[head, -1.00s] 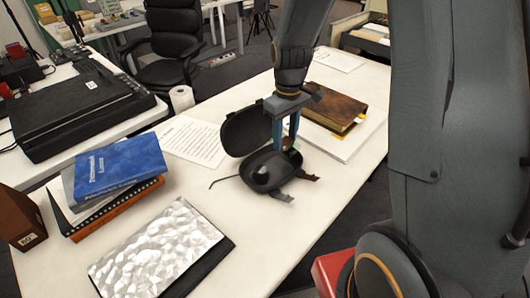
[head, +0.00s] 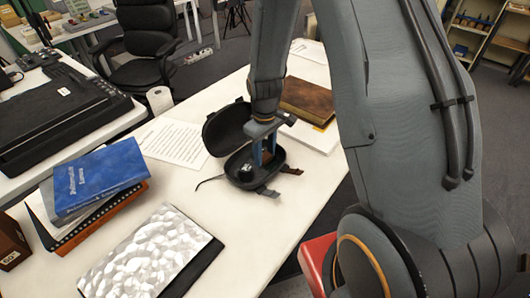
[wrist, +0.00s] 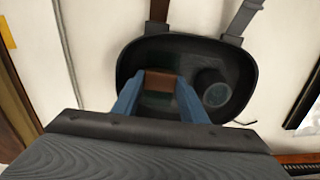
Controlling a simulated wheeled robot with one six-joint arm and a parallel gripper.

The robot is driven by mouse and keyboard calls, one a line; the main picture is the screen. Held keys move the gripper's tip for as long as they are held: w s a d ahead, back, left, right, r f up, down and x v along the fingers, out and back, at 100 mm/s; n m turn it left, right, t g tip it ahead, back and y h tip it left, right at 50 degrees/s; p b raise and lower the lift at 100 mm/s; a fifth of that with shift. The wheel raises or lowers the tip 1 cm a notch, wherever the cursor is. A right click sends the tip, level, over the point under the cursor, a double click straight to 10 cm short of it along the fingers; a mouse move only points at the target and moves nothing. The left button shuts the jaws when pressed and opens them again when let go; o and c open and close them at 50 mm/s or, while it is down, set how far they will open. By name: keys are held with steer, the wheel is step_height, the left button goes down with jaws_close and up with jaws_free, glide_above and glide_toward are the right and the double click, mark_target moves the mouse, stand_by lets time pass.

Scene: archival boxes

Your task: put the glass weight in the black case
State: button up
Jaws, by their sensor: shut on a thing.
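The black case (head: 234,133) lies open on the white table, its lid tilted up at the back left. It also shows in the wrist view (wrist: 240,65) below my gripper. My gripper (head: 263,158) is down at the case's open base. In the wrist view the two blue fingers of my gripper (wrist: 160,98) are shut on the glass weight (wrist: 160,88), which looks see-through, brownish at one end and dark green at the other. Whether the weight touches the case floor I cannot tell. In the head view the fingers mostly hide it.
A dark round piece (wrist: 215,92) sits inside the case beside the fingers. Straps lie out from the case's front. A brown book (head: 308,100) is behind my arm, a printed sheet (head: 175,142) at the left, a blue book (head: 98,178) and a shiny silver sheet (head: 152,255) nearer.

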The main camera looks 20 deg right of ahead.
mark_target(265, 156)
steer(key=o, duration=1.1)
steer(key=shift+d+f, duration=0.1)
step_height(265, 156, up, 12)
steer(key=b, duration=0.2)
steer(key=s+r+m, duration=0.1)
steer(key=s+m, duration=0.1)
steer(key=s, duration=0.3)
steer(key=s+m, duration=0.2)
steer(key=s, duration=0.3)
steer(key=s+r+m, duration=0.1)
steer(key=s, duration=0.4)
steer(key=shift+r+m+t, duration=0.3)
steer(key=shift+r+m, duration=0.05)
steer(key=shift+m, duration=0.05)
